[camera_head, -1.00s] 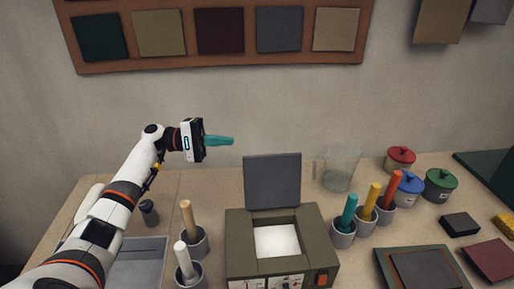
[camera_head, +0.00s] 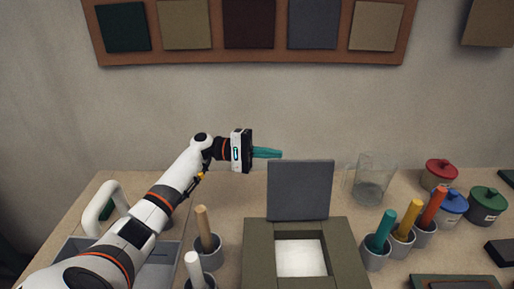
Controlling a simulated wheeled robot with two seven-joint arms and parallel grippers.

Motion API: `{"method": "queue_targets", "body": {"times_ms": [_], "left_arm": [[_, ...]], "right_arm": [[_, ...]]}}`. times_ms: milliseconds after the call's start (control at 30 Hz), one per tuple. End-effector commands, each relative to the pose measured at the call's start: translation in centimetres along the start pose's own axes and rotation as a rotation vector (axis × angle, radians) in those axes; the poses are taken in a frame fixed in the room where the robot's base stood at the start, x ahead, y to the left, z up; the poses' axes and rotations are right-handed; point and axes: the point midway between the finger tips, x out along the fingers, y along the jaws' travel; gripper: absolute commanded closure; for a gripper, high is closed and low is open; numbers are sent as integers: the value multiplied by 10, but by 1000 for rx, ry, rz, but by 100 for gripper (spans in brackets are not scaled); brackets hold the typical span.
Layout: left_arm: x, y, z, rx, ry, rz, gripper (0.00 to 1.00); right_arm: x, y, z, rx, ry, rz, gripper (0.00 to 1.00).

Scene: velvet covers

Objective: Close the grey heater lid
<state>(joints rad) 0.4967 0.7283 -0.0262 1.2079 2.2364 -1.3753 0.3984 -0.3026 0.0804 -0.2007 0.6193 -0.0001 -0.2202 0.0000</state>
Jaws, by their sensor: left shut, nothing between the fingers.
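The grey heater lid (camera_head: 300,190) stands upright, open, at the back edge of the olive heater box (camera_head: 259,262). The heater's bright white inside (camera_head: 300,258) is exposed. My left gripper (camera_head: 268,153) has teal fingers, shut and empty, pointing right. It is in the air to the upper left of the lid, with its fingertips near the lid's top left corner in the picture. I see no contact, but the depth between them is hard to tell. The heater's front is cut off by the bottom edge. My right gripper is not in view.
Cups with a tan stick (camera_head: 204,230) and a white stick stand left of the heater. Cups with teal (camera_head: 381,231), yellow and orange sticks stand right. A glass beaker (camera_head: 370,181) is behind them, with lidded red, blue and green pots at far right. A grey tray lies under my left arm.

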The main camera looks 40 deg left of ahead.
Motion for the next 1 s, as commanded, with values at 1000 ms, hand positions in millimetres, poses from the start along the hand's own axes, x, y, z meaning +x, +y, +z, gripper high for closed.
{"method": "queue_targets", "body": {"times_ms": [1000], "left_arm": [[48,-1,-40,7,1,0,100]], "right_arm": [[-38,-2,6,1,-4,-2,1]]}}
